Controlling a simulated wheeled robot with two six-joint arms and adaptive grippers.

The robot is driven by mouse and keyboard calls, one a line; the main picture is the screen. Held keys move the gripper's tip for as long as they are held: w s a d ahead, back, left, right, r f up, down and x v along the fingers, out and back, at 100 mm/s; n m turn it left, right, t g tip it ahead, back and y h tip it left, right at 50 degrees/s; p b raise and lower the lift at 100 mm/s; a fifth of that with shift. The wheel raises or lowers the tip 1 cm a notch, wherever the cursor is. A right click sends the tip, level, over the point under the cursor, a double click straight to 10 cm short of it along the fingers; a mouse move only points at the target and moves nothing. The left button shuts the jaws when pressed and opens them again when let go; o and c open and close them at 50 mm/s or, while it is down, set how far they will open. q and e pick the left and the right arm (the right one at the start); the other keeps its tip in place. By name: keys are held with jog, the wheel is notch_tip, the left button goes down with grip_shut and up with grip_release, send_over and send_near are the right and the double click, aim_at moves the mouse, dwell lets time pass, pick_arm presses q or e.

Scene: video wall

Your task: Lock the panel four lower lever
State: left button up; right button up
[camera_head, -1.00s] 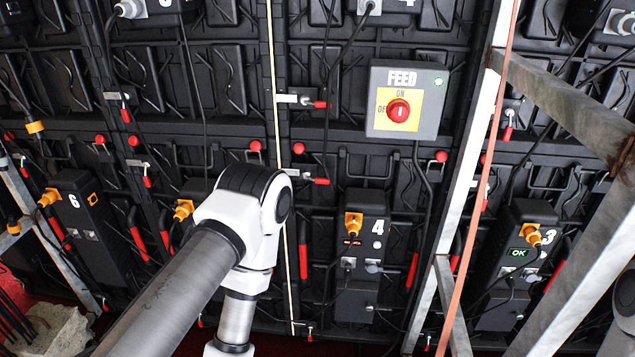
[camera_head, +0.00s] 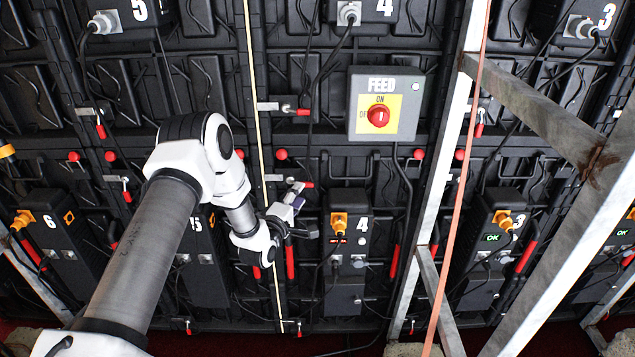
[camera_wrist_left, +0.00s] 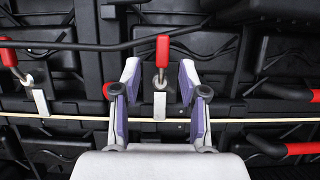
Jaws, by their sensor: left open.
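The panel four lower lever (camera_head: 306,184) sits at the seam left of and above the lower number 4 box (camera_head: 345,235). Its red handle points right, sideways, in the head view. In the left wrist view the red handle (camera_wrist_left: 163,50) and its pale latch plate (camera_wrist_left: 160,104) lie between my fingers. My left gripper (camera_head: 294,196) is open around the lever, one finger (camera_wrist_left: 130,75) on each side, with gaps visible to both. In the head view the gripper partly hides the lever's latch plate. My right gripper is not in view.
The FEED box (camera_head: 355,125) with a red knob hangs above. The upper lever (camera_head: 303,111) also points sideways. Levers farther left (camera_head: 127,190) hang down. A metal frame post (camera_head: 445,140) stands to the right. Cables run near the number 4 box.

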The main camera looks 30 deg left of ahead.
aim_at(307, 186)
pick_arm(q)
jog(key=w, duration=0.4)
jog(key=w+a, duration=0.1)
jog(key=w, duration=0.1)
jog(key=shift+w+f+p, duration=0.2)
jog(key=shift+w+p, duration=0.1)
jog(key=shift+p, duration=0.1)
grip_shut()
